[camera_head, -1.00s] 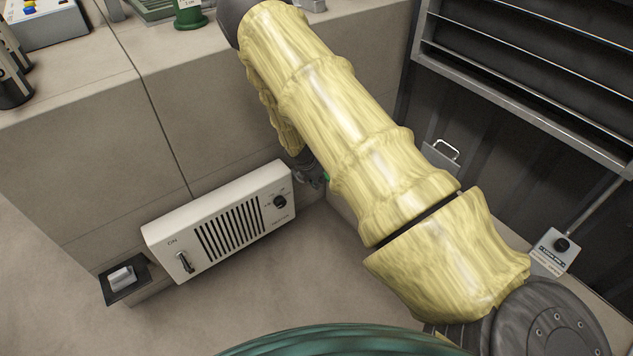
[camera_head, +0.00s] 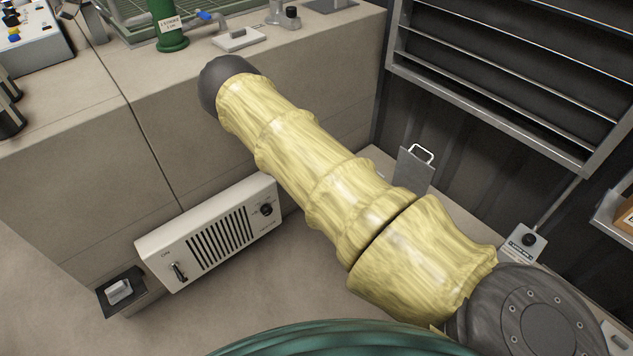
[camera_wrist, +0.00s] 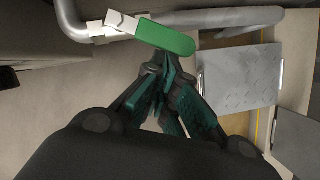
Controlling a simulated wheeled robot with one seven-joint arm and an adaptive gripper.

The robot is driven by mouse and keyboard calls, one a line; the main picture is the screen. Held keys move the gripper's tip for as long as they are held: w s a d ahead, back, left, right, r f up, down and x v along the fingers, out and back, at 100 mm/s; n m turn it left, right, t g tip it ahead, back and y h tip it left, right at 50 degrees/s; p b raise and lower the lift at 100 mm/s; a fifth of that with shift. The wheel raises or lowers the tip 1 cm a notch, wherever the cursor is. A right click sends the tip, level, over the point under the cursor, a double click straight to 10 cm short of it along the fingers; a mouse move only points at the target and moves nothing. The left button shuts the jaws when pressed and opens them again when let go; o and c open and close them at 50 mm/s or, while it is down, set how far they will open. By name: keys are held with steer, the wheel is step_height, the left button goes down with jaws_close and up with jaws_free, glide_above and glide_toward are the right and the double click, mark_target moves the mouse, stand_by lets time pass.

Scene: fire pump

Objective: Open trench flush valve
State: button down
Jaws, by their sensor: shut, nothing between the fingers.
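In the wrist view a valve with a flat green lever handle (camera_wrist: 168,38) sits on a grey pipe (camera_wrist: 225,18). The lever slants down to the right from a pale metal valve body (camera_wrist: 118,24). My gripper (camera_wrist: 163,64) is shut and empty, its dark teal fingers together just below the lever's underside. I cannot tell whether the fingertips touch the lever. In the head view my yellow-sleeved arm hides the gripper and the green lever.
A tread-plate panel (camera_wrist: 240,76) lies right of the gripper in the wrist view. In the head view a white heater (camera_head: 210,235) is on the counter front (camera_head: 120,165), left of my arm. A grey plate with a handle (camera_head: 414,170) and dark shelving (camera_head: 500,70) are right.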

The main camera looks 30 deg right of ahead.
steer(key=shift+w+d+n+y+p, duration=0.3)
steer(key=shift+w+d+n+y, duration=0.25)
steer(key=shift+n, duration=0.75)
steer(key=shift+w+d+n+y+p, duration=0.35)
steer(key=shift+w+d+n, duration=0.3)
steer(key=shift+n, duration=0.65)
steer(key=shift+s, duration=0.1)
steer(key=s+r+p, duration=0.3)
steer(key=s+r, duration=0.4)
steer(key=r, duration=0.2)
steer(key=shift+s+d, duration=0.2)
steer(key=shift+d, duration=0.1)
steer(key=shift+r, duration=0.1)
